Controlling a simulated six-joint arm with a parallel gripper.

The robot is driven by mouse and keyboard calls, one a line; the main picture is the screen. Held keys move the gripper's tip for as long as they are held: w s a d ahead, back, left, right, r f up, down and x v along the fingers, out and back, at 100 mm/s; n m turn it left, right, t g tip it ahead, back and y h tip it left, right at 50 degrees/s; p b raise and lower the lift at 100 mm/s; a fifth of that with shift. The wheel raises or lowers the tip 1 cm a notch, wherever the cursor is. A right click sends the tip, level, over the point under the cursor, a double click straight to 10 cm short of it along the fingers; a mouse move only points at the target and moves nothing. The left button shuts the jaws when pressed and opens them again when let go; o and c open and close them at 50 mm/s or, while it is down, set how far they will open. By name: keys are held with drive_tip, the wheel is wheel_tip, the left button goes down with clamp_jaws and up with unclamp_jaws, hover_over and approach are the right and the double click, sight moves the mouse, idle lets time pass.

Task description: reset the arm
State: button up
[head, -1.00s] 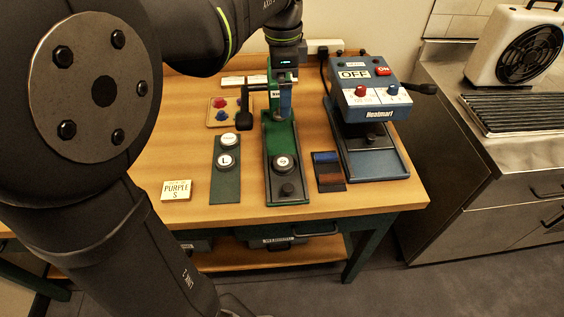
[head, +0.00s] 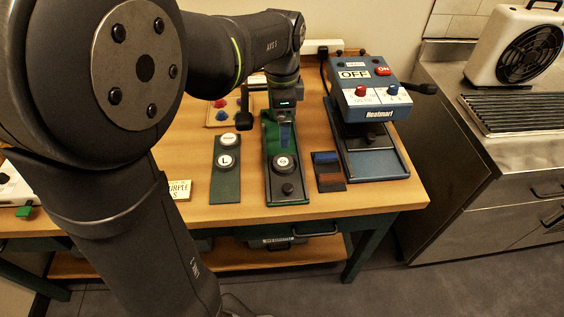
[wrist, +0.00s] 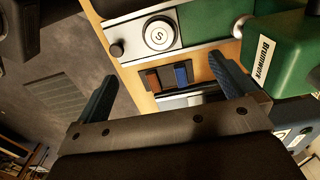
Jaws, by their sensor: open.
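My gripper (head: 285,135) hangs above the green press (head: 268,158) in the head view, in front of its upright. In the wrist view my two fingers (wrist: 165,90) are spread wide with nothing between them. Beyond them lie the green press base with a round button marked S (wrist: 159,34) and a black knob (wrist: 117,48). The upper part of the press is partly hidden behind my arm in the head view.
A blue Heatmart press (head: 365,95) stands to the right, a dark strip with a button marked L (head: 226,170) to the left. Red and blue swatches (head: 326,170) lie between the presses. A yellow PURPLE S card (head: 180,190) is partly covered by my arm. The front table edge is clear.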

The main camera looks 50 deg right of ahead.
drive_tip(key=shift+r, duration=0.1)
wheel_tip(320, 180, up, 10)
idle(0.6)
